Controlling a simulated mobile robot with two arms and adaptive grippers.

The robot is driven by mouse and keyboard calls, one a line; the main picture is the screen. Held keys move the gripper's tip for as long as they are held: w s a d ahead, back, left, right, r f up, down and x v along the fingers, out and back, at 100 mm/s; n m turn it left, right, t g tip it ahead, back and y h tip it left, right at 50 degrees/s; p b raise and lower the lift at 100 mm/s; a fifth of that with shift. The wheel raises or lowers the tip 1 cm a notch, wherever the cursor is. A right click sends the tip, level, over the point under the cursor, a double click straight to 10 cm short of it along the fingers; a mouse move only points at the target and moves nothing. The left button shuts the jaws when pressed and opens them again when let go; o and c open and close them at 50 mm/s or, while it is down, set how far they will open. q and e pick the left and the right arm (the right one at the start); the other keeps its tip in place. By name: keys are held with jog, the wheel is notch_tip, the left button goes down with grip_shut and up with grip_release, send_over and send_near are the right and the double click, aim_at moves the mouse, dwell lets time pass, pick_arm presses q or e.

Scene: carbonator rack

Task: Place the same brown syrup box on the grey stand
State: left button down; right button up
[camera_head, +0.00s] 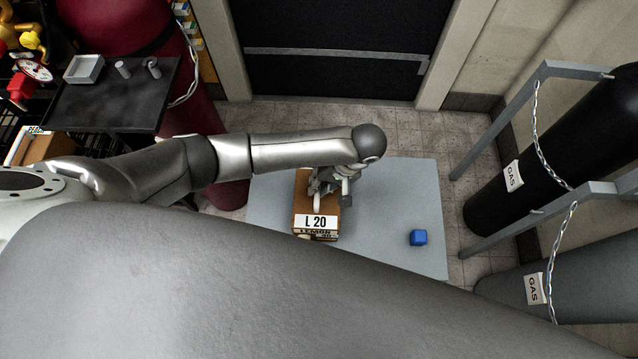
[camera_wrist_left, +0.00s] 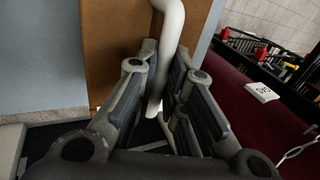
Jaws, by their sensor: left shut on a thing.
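The brown syrup box (camera_head: 301,196) has a white label reading "L 20" and "LEMON" below it. In the head view it appears over the light grey stand (camera_head: 390,195), left of its middle. I cannot tell whether its base touches the top. My left gripper (camera_head: 326,186) is at the box's top, shut on its white handle. In the left wrist view the white handle (camera_wrist_left: 170,35) passes between the fingers (camera_wrist_left: 160,105), with the brown box (camera_wrist_left: 112,45) behind. The fingers and arm hide part of the box. My right gripper is not in view.
A blue cube (camera_head: 418,237) lies on the stand, right of the box. Chained gas cylinders (camera_head: 540,150) stand at the right. A dark table (camera_head: 110,105) with a small white tray (camera_head: 84,68) is at the left. Another brown box (camera_head: 45,150) is at the far left.

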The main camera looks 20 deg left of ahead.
pick_arm(q)
jog(key=shift+f, duration=0.4)
jog(key=c, duration=1.5)
grip_release()
jog(key=shift+f, duration=0.1)
jog(key=shift+d+r, duration=0.15)
jog(key=shift+r, duration=0.3)
jog(key=p+v, duration=0.3)
jog(key=v, duration=0.8)
jog(key=shift+p, duration=0.35)
